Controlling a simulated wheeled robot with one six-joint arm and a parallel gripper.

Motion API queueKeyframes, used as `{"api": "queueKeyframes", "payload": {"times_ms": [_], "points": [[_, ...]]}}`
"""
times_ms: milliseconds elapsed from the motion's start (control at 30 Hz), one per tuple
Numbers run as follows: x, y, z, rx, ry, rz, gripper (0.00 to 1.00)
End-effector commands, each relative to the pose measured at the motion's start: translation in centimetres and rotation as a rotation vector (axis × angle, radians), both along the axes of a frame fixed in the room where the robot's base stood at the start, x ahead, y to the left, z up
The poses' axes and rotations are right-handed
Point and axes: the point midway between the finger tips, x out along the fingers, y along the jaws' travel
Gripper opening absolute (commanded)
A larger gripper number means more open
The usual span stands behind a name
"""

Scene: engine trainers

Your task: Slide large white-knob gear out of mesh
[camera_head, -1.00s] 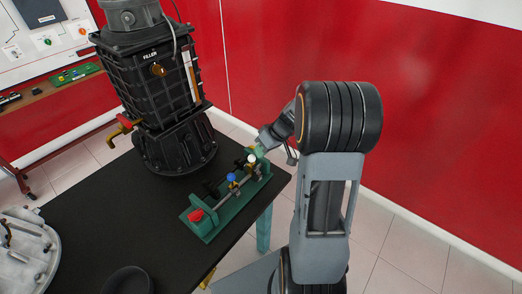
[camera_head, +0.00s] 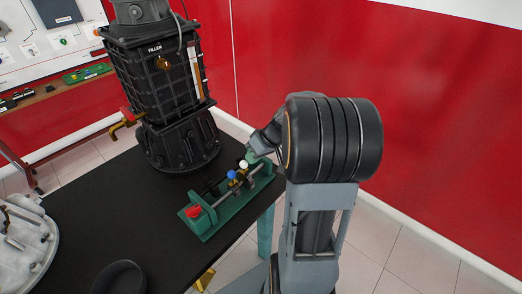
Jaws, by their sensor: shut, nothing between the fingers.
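The green gear trainer (camera_head: 207,232) lies near the right edge of the black table, with a metal shaft running along it. The white knob (camera_head: 243,164) stands toward its far end, close to the blue knob (camera_head: 232,174). The large gear under the white knob is small and dark here, and I cannot tell whether it is in mesh. My gripper (camera_head: 257,151) is shut and empty at the far end of the trainer, just right of and beyond the white knob. Its fingertips are largely hidden by my arm, and I cannot tell whether they touch anything.
A red knob (camera_head: 193,211) sits at the trainer's near end. A tall black gearbox unit (camera_head: 180,142) stands behind and left of the trainer. A round metal housing (camera_head: 28,250) and a dark round part (camera_head: 120,278) lie at the left and front. The black table (camera_head: 105,215) is bare between them.

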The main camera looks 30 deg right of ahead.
Motion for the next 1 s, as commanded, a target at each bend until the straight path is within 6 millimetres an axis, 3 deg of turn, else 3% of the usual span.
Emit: {"api": "queueKeyframes", "payload": {"times_ms": [133, 300, 633, 1000], "points": [[0.0, -0.9, -0.1, 0.009, 0.01, 0.009, 0.0], [0.4, -4.0, 0.6, 0.005, 0.003, 0.006, 0.0], [-1.6, -6.8, 6.4, 0.0, -0.002, 0.009, 0.0], [-2.6, -8.1, 8.9, 0.0, 0.0, 0.01, 0.0]]}}
